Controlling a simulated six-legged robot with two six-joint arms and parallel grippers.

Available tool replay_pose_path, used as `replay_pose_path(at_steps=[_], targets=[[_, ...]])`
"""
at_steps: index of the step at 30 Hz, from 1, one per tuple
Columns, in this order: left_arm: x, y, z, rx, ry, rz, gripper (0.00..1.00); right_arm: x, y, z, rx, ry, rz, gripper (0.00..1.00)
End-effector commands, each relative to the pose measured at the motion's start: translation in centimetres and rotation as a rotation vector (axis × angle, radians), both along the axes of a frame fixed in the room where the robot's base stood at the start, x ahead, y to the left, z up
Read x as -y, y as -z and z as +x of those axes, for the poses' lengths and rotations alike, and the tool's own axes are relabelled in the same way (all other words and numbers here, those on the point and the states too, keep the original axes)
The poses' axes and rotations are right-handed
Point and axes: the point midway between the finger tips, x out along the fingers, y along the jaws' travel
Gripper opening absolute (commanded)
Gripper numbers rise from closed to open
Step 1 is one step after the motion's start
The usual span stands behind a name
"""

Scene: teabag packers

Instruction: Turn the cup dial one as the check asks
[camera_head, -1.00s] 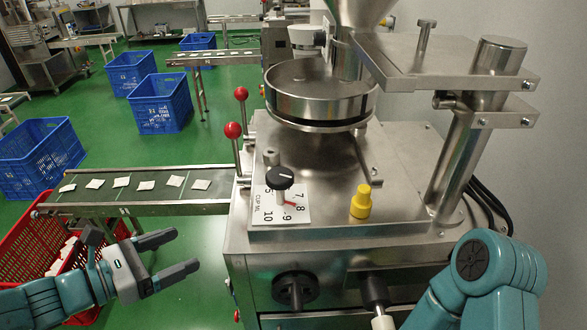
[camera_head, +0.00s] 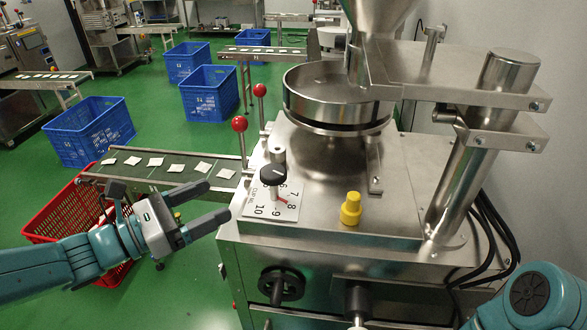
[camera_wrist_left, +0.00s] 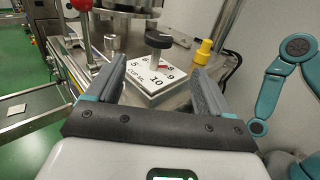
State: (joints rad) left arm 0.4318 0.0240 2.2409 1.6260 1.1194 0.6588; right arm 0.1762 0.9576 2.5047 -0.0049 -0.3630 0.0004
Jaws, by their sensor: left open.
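The cup dial is a black knob (camera_head: 272,174) with a white mark, raised on a post over a white scale plate (camera_head: 288,212). The plate reads CUP ML with numbers up to 10, and a red mark lies near 8 and 9. The knob also shows in the left wrist view (camera_wrist_left: 159,38), beyond the fingers. My left gripper (camera_head: 218,200) is open and empty, left of the plate and apart from the knob. In the left wrist view its fingers (camera_wrist_left: 158,82) frame the plate. My right gripper is out of view; only part of that arm shows at the lower right.
A yellow knob (camera_head: 351,210) stands right of the plate. Red-ball levers (camera_head: 240,124) rise at the machine's left edge. A conveyor (camera_head: 130,172) with several teabags runs left, above a red crate (camera_head: 55,222). A round metal pan (camera_head: 335,105) sits behind.

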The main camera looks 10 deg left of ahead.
Motion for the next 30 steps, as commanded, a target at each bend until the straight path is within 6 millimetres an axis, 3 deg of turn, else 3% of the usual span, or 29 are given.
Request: replay_pose_path(at_steps=[7, 21, 30], targets=[[1.3, -0.1, 1.8, -0.001, 0.005, -0.001, 0.81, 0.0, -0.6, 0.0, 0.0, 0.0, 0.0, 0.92], [8.8, -0.1, 9.4, -0.002, 0.004, -0.001, 0.81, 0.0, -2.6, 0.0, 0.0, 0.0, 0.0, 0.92], [10.9, 0.0, 11.5, -0.001, 0.0, 0.001, 0.81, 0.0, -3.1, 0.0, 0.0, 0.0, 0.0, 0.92]])
